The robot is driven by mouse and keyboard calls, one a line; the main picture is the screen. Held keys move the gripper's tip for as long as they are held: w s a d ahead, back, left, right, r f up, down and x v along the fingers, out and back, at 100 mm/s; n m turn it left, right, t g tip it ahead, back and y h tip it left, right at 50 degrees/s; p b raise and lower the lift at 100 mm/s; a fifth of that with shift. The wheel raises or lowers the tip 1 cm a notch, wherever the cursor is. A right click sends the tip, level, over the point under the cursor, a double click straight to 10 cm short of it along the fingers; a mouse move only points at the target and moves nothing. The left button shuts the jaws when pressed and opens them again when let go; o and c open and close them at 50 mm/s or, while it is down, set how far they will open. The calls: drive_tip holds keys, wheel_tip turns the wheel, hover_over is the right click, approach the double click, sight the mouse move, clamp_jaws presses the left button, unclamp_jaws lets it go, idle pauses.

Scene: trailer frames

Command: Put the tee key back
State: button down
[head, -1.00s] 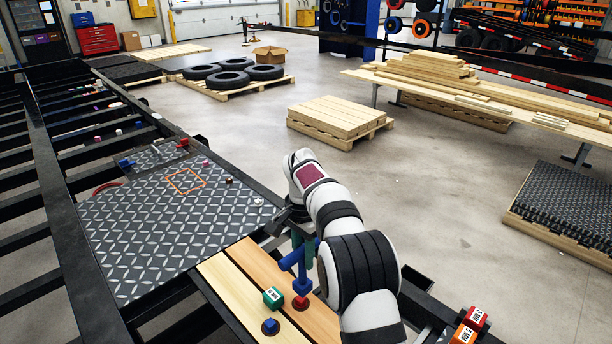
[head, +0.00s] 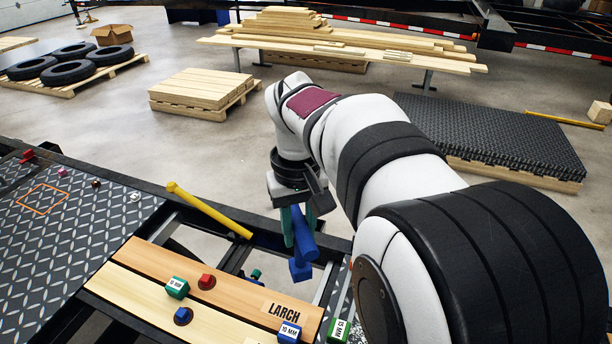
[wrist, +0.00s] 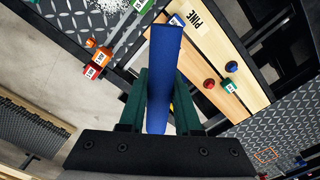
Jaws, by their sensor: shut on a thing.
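The blue tee key (head: 302,262) is in my gripper (head: 297,228). The green fingers are shut on it, and it hangs near the right end of the two planks, clear of their top as far as I can tell. In the wrist view, the key (wrist: 163,75) stands out between the green fingers (wrist: 160,100). On the planks (head: 245,287) are a red bolt head (head: 206,282), a blue one (head: 182,316) and a green labelled block (head: 177,287). A blue labelled block (head: 289,331) sits at the plank end. The key's storage place is not clear.
A green labelled block (head: 339,329) stands right of the planks, close to my arm. Red and orange labelled blocks show in the wrist view (wrist: 97,65). A yellow bar (head: 210,211) lies across the dark frame. The patterned plate (head: 80,225) has small fasteners on it.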

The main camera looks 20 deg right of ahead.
drive_tip(key=s+d+f+m, duration=0.3)
drive_tip(key=s+d+m, duration=0.1)
drive_tip(key=s+d, duration=0.7)
drive_tip(key=s+d+f+m, duration=0.4)
drive_tip(key=s+d, duration=0.4)
drive_tip(key=d, duration=0.5)
drive_tip(key=w+a+f, duration=0.2)
drive_tip(key=w+f, duration=0.8)
drive_tip(key=f, duration=0.1)
drive_tip(key=shift+w+a, duration=0.35)
drive_tip(key=shift+f, duration=0.1)
drive_tip(key=c, duration=0.6)
unclamp_jaws()
